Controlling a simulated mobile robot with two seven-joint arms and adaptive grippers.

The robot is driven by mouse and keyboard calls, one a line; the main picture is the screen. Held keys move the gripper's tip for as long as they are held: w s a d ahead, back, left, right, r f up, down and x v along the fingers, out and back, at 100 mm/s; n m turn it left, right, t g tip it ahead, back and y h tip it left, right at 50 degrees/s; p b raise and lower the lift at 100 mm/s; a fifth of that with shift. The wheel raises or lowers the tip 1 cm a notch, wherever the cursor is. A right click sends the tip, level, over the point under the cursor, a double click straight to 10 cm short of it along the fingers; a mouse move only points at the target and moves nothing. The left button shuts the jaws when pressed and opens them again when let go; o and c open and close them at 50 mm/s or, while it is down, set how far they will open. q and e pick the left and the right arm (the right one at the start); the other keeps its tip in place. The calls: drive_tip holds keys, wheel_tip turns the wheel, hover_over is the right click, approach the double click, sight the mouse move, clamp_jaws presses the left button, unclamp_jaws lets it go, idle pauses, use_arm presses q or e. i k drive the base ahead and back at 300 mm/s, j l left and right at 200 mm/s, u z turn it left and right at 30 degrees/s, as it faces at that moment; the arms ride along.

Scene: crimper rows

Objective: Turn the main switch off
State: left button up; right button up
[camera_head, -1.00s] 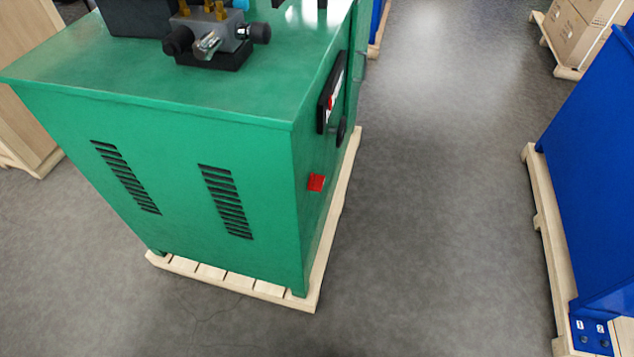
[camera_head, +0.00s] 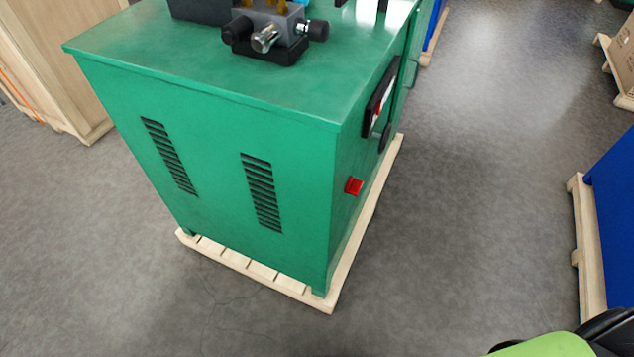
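A small red switch (camera_head: 354,186) sits low on the right-hand side face of the green machine (camera_head: 240,120), near its front corner. I take it as the main switch; its exact setting is too small to tell. Above it, a dark-framed panel (camera_head: 378,98) with a red part and a black round part beside it is seen at a steep angle. Neither gripper is in view.
The green machine stands on a wooden pallet (camera_head: 262,280). A blue machine (camera_head: 614,200) on another pallet is at the right, with a clear grey floor aisle (camera_head: 480,190) between them. A wooden crate (camera_head: 60,70) stands at the left. A lime-green and black part shows at the bottom right.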

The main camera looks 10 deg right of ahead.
sight(354, 185)
drive_tip(key=i+l+u, duration=0.1)
drive_tip(key=l+u, duration=0.35)
drive_tip(key=l, duration=0.4)
drive_tip(key=l+u, duration=0.4)
drive_tip(key=l, duration=0.5)
drive_tip(key=k+l+u, duration=0.15)
drive_tip(key=l+u, duration=0.3)
drive_tip(key=l, duration=0.4)
